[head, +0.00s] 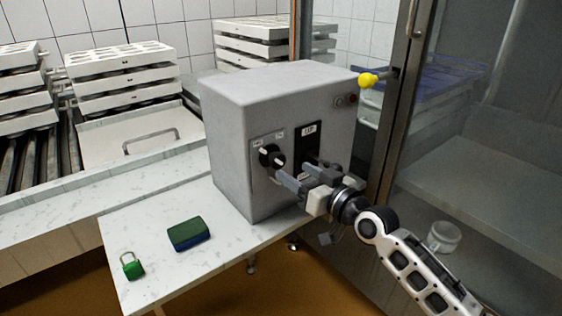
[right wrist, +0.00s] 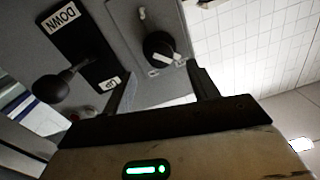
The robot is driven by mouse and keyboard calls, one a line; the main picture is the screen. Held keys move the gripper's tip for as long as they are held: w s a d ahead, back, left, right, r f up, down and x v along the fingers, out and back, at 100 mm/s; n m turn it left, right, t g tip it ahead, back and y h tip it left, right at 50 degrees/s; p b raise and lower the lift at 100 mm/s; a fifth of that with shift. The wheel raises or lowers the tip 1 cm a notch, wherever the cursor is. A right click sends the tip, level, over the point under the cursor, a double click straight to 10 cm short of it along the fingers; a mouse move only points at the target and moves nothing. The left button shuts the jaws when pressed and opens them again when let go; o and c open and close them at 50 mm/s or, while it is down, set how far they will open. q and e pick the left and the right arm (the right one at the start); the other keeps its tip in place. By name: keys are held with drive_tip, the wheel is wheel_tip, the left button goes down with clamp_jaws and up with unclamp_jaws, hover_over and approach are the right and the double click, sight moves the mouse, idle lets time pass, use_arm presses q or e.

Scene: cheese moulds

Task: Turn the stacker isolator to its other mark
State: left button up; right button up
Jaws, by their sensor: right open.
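The grey control box (head: 232,140) stands on the white worktop. Its isolator is a round black knob (head: 270,156) with a light bar, below two small white labels. The bar seems to lean toward the left label in the head view. The knob also shows in the right wrist view (right wrist: 158,45), beyond the fingertips. My right gripper (head: 293,172) is open and empty, in front of the box face just right of and below the knob. Its fingers (right wrist: 160,80) seem apart from the knob. My left gripper is out of view.
Right of the knob, a black ball-ended lever (right wrist: 50,88) sticks out by a slot marked UP and DOWN. A green padlock (head: 133,267) and a green-blue block (head: 188,234) lie on the worktop (head: 150,222).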

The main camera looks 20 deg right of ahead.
sight(280, 162)
drive_tip(key=x, duration=0.6)
drive_tip(key=shift+w+a, duration=0.1)
drive_tip(key=shift+w, duration=0.05)
drive_tip(key=shift+c, duration=0.3)
drive_tip(key=c, duration=0.9)
